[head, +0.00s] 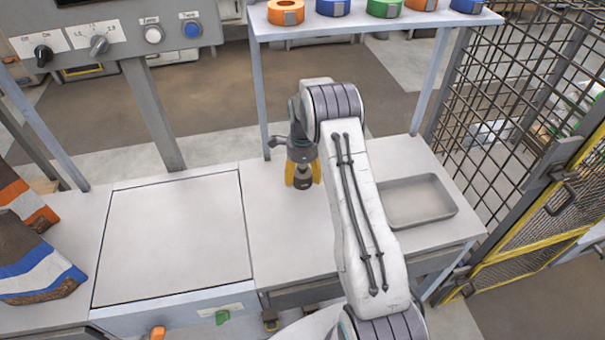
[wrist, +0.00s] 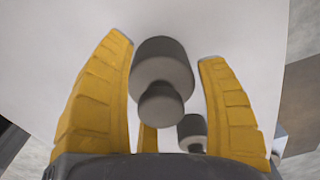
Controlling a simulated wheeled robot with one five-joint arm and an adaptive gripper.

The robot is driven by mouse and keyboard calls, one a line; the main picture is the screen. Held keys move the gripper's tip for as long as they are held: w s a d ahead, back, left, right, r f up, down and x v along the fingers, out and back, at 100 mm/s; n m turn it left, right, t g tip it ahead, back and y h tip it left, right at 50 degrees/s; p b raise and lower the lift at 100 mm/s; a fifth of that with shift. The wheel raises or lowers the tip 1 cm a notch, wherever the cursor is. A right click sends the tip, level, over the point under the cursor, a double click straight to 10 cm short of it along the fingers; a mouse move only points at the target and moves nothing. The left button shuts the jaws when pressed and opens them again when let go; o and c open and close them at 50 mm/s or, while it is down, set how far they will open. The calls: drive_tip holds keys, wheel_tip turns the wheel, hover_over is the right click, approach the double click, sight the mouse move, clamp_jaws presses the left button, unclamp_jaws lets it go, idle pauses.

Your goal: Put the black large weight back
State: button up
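My gripper (head: 302,176) with its yellow fingers points down over the back of the bench. A large dark weight (wrist: 163,68) stands between the fingers in the wrist view, its knob toward the camera. The left finger lies close against it; a narrow gap shows at the right finger, so a firm grip cannot be told. The weight's dark lower end (head: 303,184) shows just below the fingertips in the head view; whether it touches the bench is unclear. A smaller dark weight (wrist: 192,128) stands nearer the right finger in the wrist view; my arm hides it in the head view.
A shallow grey tray (head: 446,205) lies right of my arm. A square plate (head: 175,240) lies on the bench to the left, with bags (head: 40,268) beyond it. A shelf with tape rolls (head: 384,8) stands behind; a mesh fence (head: 520,110) borders the right.

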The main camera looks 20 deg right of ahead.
drive_tip(key=shift+o, duration=0.9)
drive_tip(key=shift+r, duration=0.1)
wheel_tip(320, 180, up, 12)
idle(0.6)
